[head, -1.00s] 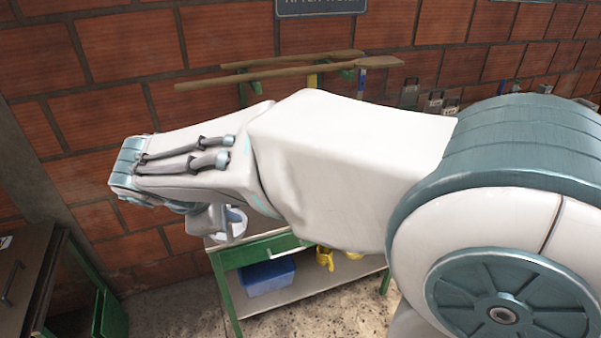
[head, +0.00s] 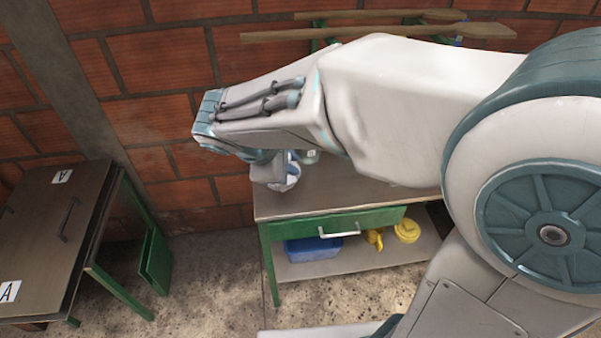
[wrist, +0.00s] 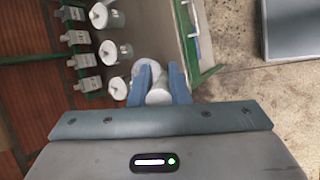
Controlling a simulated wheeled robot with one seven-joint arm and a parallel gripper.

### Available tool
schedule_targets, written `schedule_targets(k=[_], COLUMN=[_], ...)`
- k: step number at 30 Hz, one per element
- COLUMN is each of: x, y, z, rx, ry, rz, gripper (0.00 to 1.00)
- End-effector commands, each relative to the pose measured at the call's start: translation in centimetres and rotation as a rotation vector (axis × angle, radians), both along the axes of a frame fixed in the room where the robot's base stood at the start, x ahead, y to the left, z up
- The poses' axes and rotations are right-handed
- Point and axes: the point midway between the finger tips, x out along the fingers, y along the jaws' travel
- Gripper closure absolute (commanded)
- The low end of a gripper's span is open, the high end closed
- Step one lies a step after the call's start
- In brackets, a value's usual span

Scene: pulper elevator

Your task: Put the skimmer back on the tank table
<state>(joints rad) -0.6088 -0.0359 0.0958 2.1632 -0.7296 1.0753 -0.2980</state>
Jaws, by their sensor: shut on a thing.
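My gripper (wrist: 160,76) shows in the wrist view as two blue fingers, shut on a white round-ended piece (wrist: 158,97), apparently the skimmer's handle. In the head view my arm hides most of the gripper; a white and blue piece (head: 290,178) shows below the arm's end, above the left part of a green-framed table (head: 335,222). This table has a grey top, a drawer with a pale handle and a lower shelf. I cannot tell whether the skimmer touches the tabletop, and its far end is not clear.
In the wrist view, several white-lidded metal pots (wrist: 117,53) and grey blocks (wrist: 84,60) stand in rows. A blue bin (head: 312,250) and yellow items (head: 406,231) sit on the lower shelf. A dark-topped table (head: 50,235) stands left, with clear floor between.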

Motion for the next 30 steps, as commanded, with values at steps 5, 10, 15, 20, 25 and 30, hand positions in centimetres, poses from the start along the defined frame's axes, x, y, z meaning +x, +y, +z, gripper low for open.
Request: schedule_targets(k=[5,10,15,20,25,30], x=[0.0,0.0,0.0,0.0,0.0,0.0], y=[0.0,0.0,0.0,0.0,0.0,0.0], z=[-2.0,-4.2,-5.7,-5.8,-6.1,-6.0], rx=[0.001,-0.002,0.001,0.002,0.002,0.001], ry=[-0.001,0.002,-0.001,-0.003,-0.002,0.0], rz=[0.0,0.0,0.001,0.0,0.0,0.0], gripper=[1.0,1.0,1.0,1.0,1.0,0.62])
